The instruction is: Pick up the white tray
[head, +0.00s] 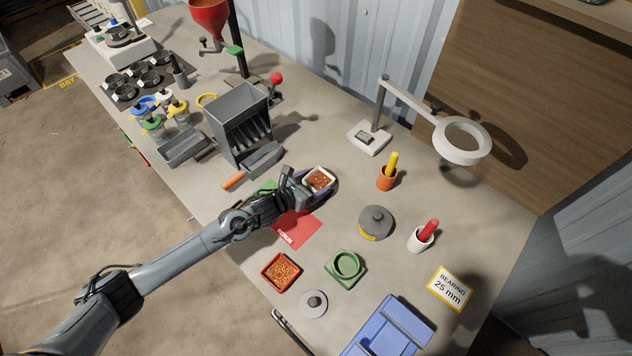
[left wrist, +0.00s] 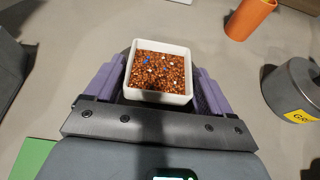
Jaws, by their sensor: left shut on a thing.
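The white tray (head: 319,179) is a small square dish filled with copper-brown granules with a few blue and white bits. It also shows in the left wrist view (left wrist: 158,98), upright between the purple fingers. My left gripper (head: 315,185) is shut on the tray, with one finger at each side of it. Whether the tray touches the table cannot be told. My right gripper is not in view.
A red mat (head: 297,228) and a red tray of granules (head: 281,271) lie nearer the front. A grey slotted hopper (head: 240,120) stands left, an orange cup (head: 387,179) right. A grey lidded weight (head: 375,222) and green holder (head: 345,267) are close by.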

